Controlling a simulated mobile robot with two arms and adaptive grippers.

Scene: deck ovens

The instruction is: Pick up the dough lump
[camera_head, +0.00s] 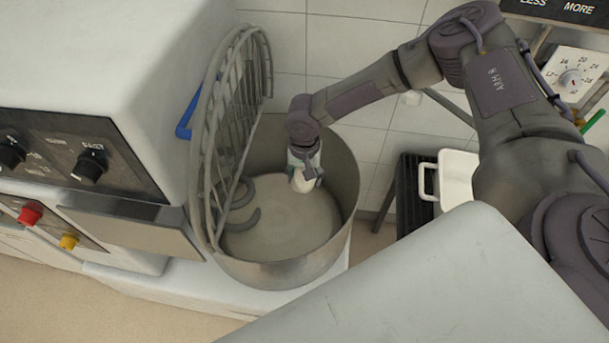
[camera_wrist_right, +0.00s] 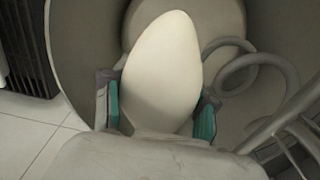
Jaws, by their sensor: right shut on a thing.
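The dough lump (camera_wrist_right: 162,75) is pale, smooth and egg-shaped. In the right wrist view it sits between the two teal-padded fingers of my right gripper (camera_wrist_right: 160,112), which is shut on it. In the head view my right gripper (camera_head: 305,172) reaches down inside the steel mixer bowl (camera_head: 348,190), with a bit of the pale lump (camera_head: 302,183) showing at its fingers. Whether the lump touches the bowl floor cannot be told. My left gripper is not in view.
A wire guard (camera_head: 222,130) stands raised at the bowl's left side, and a grey spiral hook (camera_head: 243,218) is inside the bowl. The mixer body with knobs (camera_head: 88,166) is at left. A white container (camera_head: 457,178) on a dark stand is at right.

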